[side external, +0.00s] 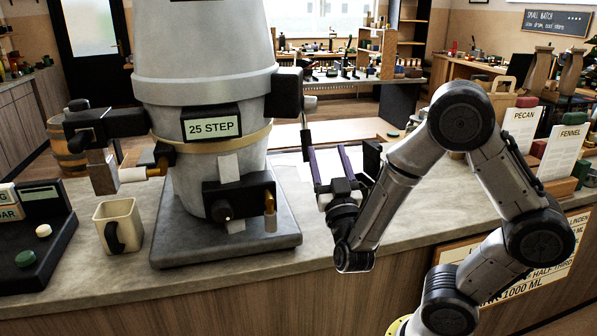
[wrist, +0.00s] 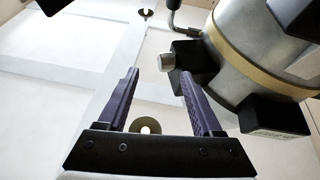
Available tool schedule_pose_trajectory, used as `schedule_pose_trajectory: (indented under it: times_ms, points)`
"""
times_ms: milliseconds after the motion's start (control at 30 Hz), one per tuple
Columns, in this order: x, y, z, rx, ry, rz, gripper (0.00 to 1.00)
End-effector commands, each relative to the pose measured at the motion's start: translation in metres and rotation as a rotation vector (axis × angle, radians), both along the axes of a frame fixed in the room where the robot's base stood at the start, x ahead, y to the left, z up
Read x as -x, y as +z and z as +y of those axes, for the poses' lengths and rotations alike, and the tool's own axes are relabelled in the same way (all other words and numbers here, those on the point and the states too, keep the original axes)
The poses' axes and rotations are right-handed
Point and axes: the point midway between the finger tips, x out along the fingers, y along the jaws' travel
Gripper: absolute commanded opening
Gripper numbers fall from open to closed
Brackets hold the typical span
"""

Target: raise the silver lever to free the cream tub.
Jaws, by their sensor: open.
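A short silver lever end (side external: 309,102) sticks out of a black block on the right side of the large grey drum (side external: 205,90). In the wrist view the silver end (wrist: 168,62) shows beyond and between my fingertips, nearer the right finger. My gripper (side external: 328,150) is open and empty, its purple fingers pointing up below the lever and apart from it. The open fingers also show in the wrist view (wrist: 158,75). A cream, mug-like tub (side external: 118,226) with a dark handle stands on the counter left of the drum's base; I cannot tell whether it is the task's tub.
The drum carries a "25 STEP" label (side external: 212,126), a black lower block (side external: 240,197) and a silver-and-black fitting on its left (side external: 102,170). A dark tray with buttons (side external: 38,235) lies at far left. The counter in front is bare.

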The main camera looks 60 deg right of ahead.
Motion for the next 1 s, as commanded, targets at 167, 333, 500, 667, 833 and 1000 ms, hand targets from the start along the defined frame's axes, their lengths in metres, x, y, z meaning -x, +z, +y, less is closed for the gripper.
schedule_pose_trajectory:
  times_ms: [167,333,500,667,833,1000]
  points:
    - [-0.01,0.032,0.001,-0.072,0.077,-0.062,0.67]
    - [-0.024,0.051,0.007,-0.153,0.181,-0.066,0.67]
    - [-0.037,0.064,0.017,-0.219,0.284,-0.046,0.67]
    - [-0.045,0.074,0.029,-0.272,0.379,-0.014,0.67]
    - [-0.051,0.081,0.044,-0.316,0.474,0.036,0.67]
    - [-0.054,0.085,0.061,-0.354,0.562,0.099,0.67]
